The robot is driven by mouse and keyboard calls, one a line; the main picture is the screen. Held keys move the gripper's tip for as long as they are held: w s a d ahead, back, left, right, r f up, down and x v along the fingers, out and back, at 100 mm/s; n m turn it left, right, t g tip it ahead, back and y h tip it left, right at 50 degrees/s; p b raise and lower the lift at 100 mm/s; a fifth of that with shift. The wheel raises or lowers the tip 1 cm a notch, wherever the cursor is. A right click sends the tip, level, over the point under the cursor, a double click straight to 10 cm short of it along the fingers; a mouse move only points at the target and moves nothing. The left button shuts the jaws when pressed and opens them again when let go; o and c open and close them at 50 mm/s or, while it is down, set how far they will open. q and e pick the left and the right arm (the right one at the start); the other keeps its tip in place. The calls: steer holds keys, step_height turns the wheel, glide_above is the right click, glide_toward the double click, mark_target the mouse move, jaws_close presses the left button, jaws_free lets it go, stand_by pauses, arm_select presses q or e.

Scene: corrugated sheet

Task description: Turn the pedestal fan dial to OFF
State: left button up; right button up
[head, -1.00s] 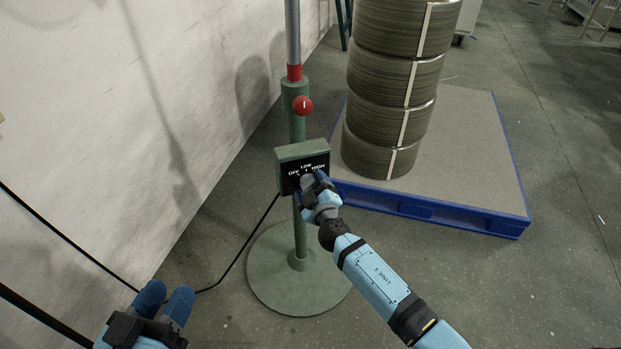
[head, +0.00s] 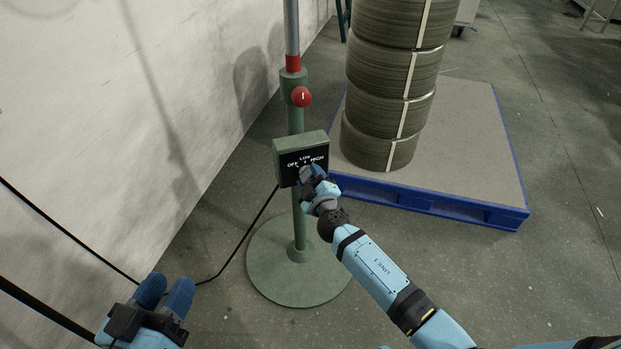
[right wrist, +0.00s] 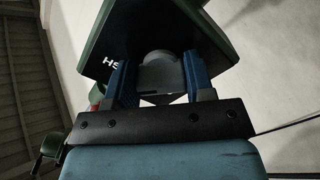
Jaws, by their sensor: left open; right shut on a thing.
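The pedestal fan's green control box (head: 302,144) sits on its green pole, its black face marked LOW, OFF and HIGH. The grey dial (right wrist: 160,72) shows in the right wrist view between the two blue fingers of my right gripper (right wrist: 160,82). In the head view my right gripper (head: 311,176) is at the lower part of the box face, shut on the dial and covering most of it. The dial's pointer setting is hidden. My left gripper (head: 166,292) is open and empty at the lower left, away from the fan.
The fan's round green base (head: 275,275) stands on the concrete floor. A red knob (head: 301,97) is higher on the pole. A stack of coils (head: 385,110) stands on a blue-edged pallet (head: 480,160) behind right. A black cable (head: 245,238) runs left near the pale wall (head: 90,120).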

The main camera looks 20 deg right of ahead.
steer(key=n, duration=0.3)
steer(key=shift+r, duration=0.1)
steer(key=n, duration=0.3)
steer(key=shift+d+r, duration=0.1)
steer(key=shift+r, duration=0.05)
steer(key=n+p, duration=0.1)
steer(key=n, duration=0.4)
steer(key=shift+r, duration=0.2)
steer(key=n+p, duration=0.1)
steer(key=n, duration=0.2)
steer(key=shift+w+r+n, duration=0.1)
steer(key=shift+n, duration=0.2)
arm_select(q)
steer(key=shift+t, duration=0.8)
steer(key=shift+s+a+r+p, duration=0.15)
steer(key=shift+r+p, duration=0.4)
steer(key=shift+r, duration=1.5)
arm_select(e)
steer(key=shift+n, duration=1.1)
arm_select(q)
steer(key=shift+r, duration=0.3)
arm_select(e)
steer(key=o, duration=0.9)
